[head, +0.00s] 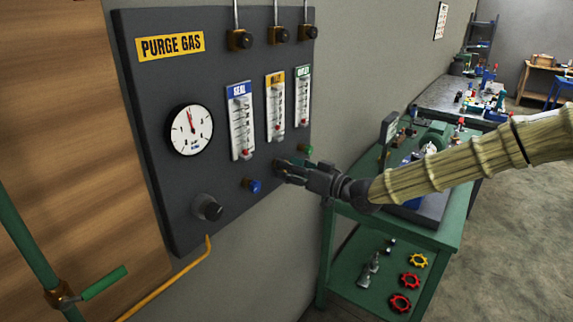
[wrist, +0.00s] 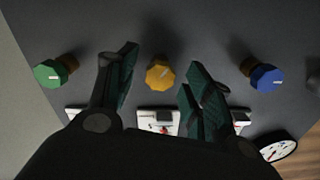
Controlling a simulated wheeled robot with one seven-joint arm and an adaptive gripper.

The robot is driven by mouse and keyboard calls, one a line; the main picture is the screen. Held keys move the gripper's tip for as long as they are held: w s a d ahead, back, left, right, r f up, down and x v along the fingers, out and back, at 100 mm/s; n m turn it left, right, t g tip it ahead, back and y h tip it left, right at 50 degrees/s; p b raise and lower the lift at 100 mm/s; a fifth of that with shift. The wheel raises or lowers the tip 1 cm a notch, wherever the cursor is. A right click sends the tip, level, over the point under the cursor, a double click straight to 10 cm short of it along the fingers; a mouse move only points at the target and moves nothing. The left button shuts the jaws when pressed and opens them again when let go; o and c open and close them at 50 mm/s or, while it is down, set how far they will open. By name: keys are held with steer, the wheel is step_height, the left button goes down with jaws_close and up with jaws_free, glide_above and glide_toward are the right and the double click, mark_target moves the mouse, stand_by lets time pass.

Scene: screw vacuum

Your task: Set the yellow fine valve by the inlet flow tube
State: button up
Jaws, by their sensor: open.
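The yellow fine valve knob (wrist: 160,76) is in the wrist view, between the two open fingers of my gripper (wrist: 158,85). The fingers stand on either side of it with gaps, and I see no contact. In the head view my gripper (head: 283,169) reaches the purge gas panel and hides the yellow knob. The inlet flow tube (head: 275,108), under a yellow label, is above the gripper. It has a red float near its bottom. The green knob (wrist: 53,72) and blue knob (wrist: 263,75) lie outside the fingers.
The seal tube (head: 241,122) and the outlet tube (head: 303,97) flank the inlet tube. A round gauge (head: 189,129) and a black knob (head: 208,208) are on the panel's left. A green workbench (head: 400,232) with equipment stands right of the panel, below my arm.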

steer(key=shift+w+a, duration=0.45)
steer(key=shift+a, duration=0.15)
steer(key=c, duration=1.1)
steer(key=shift+o, duration=0.2)
